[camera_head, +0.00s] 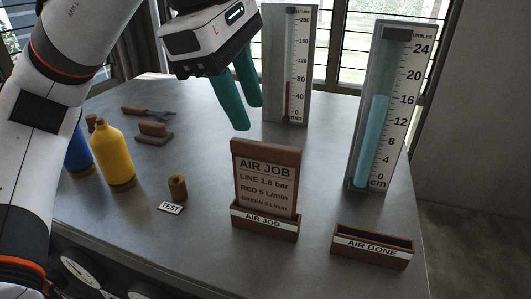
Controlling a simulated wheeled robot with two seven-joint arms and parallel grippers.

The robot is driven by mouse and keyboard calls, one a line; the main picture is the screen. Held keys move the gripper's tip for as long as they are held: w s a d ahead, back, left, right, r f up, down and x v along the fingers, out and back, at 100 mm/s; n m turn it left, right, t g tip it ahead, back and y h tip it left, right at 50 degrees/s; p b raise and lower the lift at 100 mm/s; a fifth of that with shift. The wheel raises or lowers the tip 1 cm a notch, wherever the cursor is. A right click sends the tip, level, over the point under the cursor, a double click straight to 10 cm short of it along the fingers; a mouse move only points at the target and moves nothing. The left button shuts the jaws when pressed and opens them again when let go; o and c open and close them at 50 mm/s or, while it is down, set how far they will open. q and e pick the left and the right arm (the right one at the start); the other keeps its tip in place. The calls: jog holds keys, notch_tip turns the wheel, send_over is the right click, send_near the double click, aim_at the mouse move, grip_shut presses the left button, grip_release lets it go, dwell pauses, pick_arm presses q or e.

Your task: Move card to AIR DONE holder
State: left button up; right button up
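The brown AIR JOB card (265,180) stands upright in the AIR JOB holder (264,222), near the middle of the table. Its text reads LINE 1.6 bar, RED 5 L/min and GREEN 6 L/min. The AIR DONE holder (372,247) is a low brown tray with a white label, at the right front; its slot looks empty. My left gripper (248,116) has teal fingers held apart with nothing between them. It hangs above and a little behind the card, not touching it. My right gripper is not in view.
A tall gauge with a blue column (373,140) stands behind the AIR DONE holder. A red-column gauge (288,100) stands behind the card. A yellow bottle (112,153), a blue bottle (76,150), a TEST tag (170,208) and tools (150,113) are at left. The grey table (320,195) is clear between the holders.

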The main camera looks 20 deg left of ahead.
aim_at(262, 145)
pick_arm(q)
jog(key=b+x, duration=0.5)
jog(key=x, duration=0.2)
jog(key=shift+w+f, duration=0.25)
jog(key=shift+d+f+b, duration=0.2)
jog(key=shift+f+b, duration=0.1)
jog(key=shift+f, duration=0.15)
jog(key=shift+w, duration=0.15)
jog(key=shift+c, duration=0.2)
grip_shut()
dwell(0.7)
